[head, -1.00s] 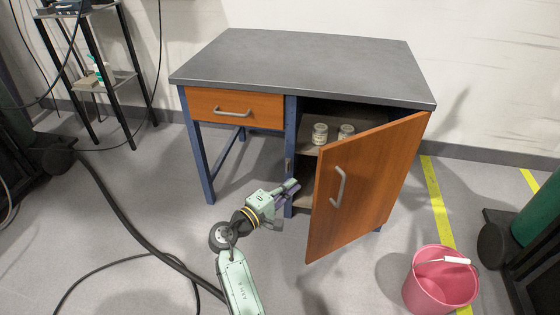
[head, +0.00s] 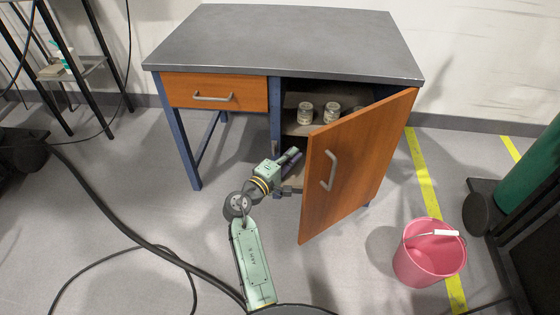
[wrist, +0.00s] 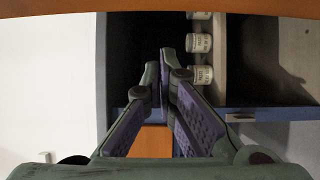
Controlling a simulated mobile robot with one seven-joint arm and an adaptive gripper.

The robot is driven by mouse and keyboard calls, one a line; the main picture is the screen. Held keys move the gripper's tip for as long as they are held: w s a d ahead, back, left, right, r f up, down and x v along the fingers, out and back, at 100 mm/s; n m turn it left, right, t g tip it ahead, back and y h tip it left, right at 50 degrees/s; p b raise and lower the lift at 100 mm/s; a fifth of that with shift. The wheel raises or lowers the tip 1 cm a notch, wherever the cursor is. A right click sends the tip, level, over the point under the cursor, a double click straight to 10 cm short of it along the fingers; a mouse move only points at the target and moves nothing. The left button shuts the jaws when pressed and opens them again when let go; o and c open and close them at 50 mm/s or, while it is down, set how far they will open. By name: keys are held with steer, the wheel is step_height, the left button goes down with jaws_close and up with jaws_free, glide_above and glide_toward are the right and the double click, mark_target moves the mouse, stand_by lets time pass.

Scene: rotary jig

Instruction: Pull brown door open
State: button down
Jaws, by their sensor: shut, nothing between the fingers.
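The brown door (head: 360,165) of the desk's right-hand cupboard stands well open, its free edge swung out to the front. Its grey bar handle (head: 331,170) is on the outer face. My gripper (head: 297,154) is at the cupboard opening, left of the door's free edge and near the inner side, away from the handle. In the wrist view my gripper's fingers (wrist: 162,65) are together and empty, pointing into the dark cupboard. A brown panel crosses the top of that view. Whether my gripper touches the door cannot be told.
A blue post (head: 276,125) borders the opening on the left, under the grey desktop (head: 285,45) and beside the closed drawer (head: 215,94). A pink bucket (head: 428,255) stands right of the door. Black cables lie on the left floor.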

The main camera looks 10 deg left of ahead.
steer(key=shift+s+d+p, duration=0.15)
steer(key=shift+s+d, duration=0.35)
steer(key=shift+s, duration=0.25)
steer(key=shift+s+d+p, duration=0.15)
steer(key=shift+s+d, duration=0.3)
steer(key=shift+s, duration=0.25)
steer(key=shift+d+f, duration=0.1)
